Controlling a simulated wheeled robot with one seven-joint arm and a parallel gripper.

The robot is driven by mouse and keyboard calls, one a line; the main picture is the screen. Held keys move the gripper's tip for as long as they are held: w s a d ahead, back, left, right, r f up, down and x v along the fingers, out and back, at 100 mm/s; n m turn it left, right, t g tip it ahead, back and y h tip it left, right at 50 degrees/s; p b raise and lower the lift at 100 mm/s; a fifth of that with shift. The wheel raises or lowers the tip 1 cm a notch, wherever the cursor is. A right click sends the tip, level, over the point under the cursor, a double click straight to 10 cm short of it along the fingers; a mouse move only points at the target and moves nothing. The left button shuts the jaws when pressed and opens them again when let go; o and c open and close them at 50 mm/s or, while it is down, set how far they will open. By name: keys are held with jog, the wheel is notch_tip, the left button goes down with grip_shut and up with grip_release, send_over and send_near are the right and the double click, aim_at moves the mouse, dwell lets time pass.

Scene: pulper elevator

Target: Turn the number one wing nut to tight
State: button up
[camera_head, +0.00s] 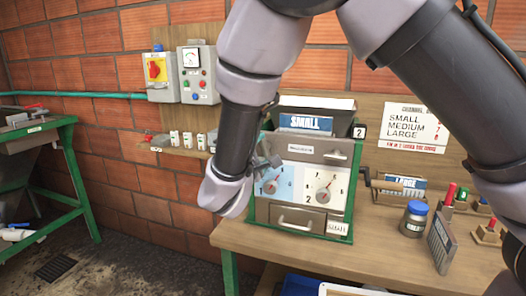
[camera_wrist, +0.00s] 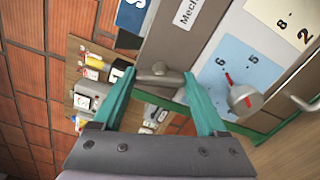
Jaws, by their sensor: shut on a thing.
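The grey machine (camera_head: 316,150) with a SMALL sign stands on the wooden bench. In the wrist view a grey metal wing nut (camera_wrist: 158,76) lies between the teal fingertips of my gripper (camera_wrist: 158,78), which is shut on its wings. The wing nut sits on the machine's front, at its left side in the head view, where my arm hides it. It is the number one nut by its place; no number on it is readable. A second wing nut (camera_head: 336,155) shows at the front's right, below a "2" plate (camera_head: 359,131). How tight either is cannot be told.
Two numbered dials sit below: a blue one (camera_head: 274,183), partly behind my arm, and a white one (camera_head: 325,190). A drawer handle (camera_head: 296,222) juts out underneath.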

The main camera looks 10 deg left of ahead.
jog(key=m, duration=0.3)
jog(key=shift+m, duration=0.3)
dwell(0.3)
jog(key=o, duration=1.3)
jog(key=shift+s, duration=0.1)
jog(key=s, duration=1)
jog(key=shift+s+a, duration=0.3)
jog(key=shift+a, duration=0.1)
